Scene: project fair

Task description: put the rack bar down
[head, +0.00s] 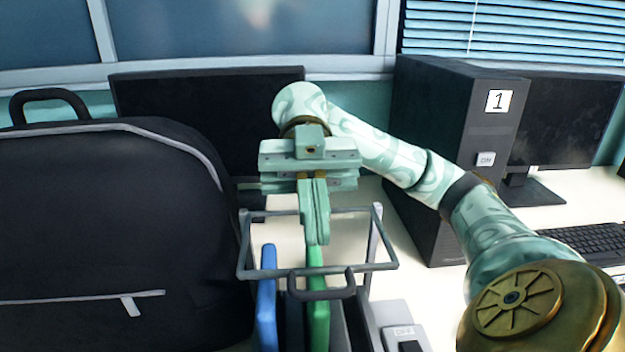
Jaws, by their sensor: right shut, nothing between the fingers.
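The rack bar (327,270) is a grey rectangular frame with a dark handle (322,289) on its near side. It lies across the top of a rack and looks down and level. A blue panel (267,300) and a green panel (318,310) stand upright beneath it. My right gripper (316,236) reaches in from the right and points down over the frame. Its pale green fingers are shut together with nothing between them. The fingertips appear just above the green panel, inside the frame's outline. Whether they touch anything is hard to tell. My left gripper is out of view.
A large black backpack (100,220) stands close at the left of the rack. A dark computer tower (440,140) marked 1 and a monitor (572,115) stand at the right. Another monitor (205,125) is behind.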

